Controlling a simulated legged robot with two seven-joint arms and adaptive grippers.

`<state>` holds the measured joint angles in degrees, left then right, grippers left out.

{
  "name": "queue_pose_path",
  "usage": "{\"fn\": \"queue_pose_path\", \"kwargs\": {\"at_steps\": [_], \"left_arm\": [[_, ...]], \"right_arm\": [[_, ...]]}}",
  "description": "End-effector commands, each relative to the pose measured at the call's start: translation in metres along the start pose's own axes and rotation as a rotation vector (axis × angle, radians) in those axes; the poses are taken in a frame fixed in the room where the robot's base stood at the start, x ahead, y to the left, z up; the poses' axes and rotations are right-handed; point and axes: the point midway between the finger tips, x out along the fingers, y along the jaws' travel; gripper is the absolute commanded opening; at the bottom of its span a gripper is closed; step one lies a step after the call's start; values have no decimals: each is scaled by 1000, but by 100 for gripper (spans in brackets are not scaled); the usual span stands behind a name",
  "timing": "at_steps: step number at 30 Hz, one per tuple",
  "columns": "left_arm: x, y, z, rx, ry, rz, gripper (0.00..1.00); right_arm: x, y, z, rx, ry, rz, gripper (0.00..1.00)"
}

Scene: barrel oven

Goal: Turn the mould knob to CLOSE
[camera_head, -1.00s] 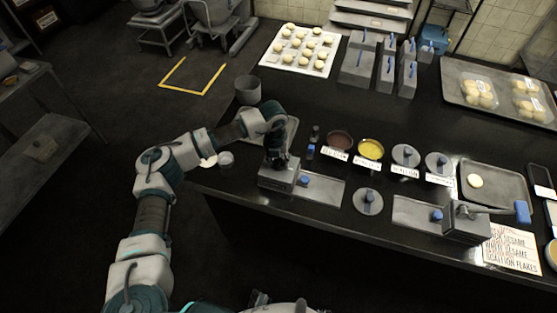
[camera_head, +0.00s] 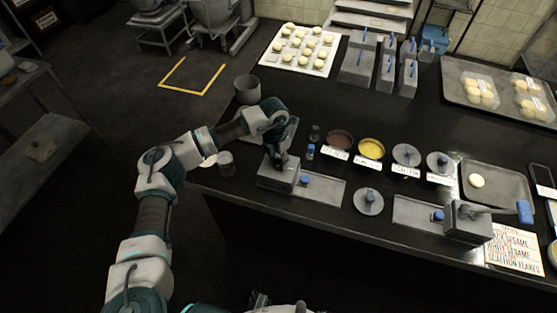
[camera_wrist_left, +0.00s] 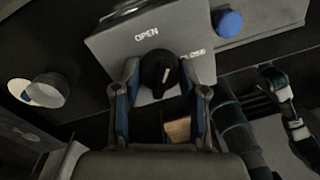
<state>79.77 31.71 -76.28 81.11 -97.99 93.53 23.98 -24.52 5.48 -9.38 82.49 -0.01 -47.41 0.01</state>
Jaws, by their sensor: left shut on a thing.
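The mould knob (camera_wrist_left: 158,72) is black and round with a white pointer line. It sits on the face of a grey metal box (camera_wrist_left: 110,45), which also shows in the head view (camera_head: 270,178). "OPEN" is printed above the knob and "CLOSE", partly hidden, to its right. The white line points up and slightly right, between the two words. My left gripper (camera_wrist_left: 160,82) has a blue-padded finger on each side of the knob and is shut on it. In the head view my left gripper (camera_head: 283,160) covers the knob.
A blue button (camera_wrist_left: 229,23) sits beside the box. On the counter are a tray (camera_head: 325,190), bowls of toppings (camera_head: 371,149) and round lids (camera_head: 368,202). A second grey box (camera_head: 468,222) stands at the right. A grey pot (camera_head: 247,88) stands behind my left arm.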

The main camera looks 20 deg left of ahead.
Motion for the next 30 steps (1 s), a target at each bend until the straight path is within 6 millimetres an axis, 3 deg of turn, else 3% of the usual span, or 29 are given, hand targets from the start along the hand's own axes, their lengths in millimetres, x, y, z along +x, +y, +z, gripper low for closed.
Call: {"fn": "queue_pose_path", "kwargs": {"at_steps": [30], "left_arm": [[1, 1, 2, 877, 62, 2, 7]], "right_arm": [[-49, 3, -42, 5, 36, 4, 0]]}}
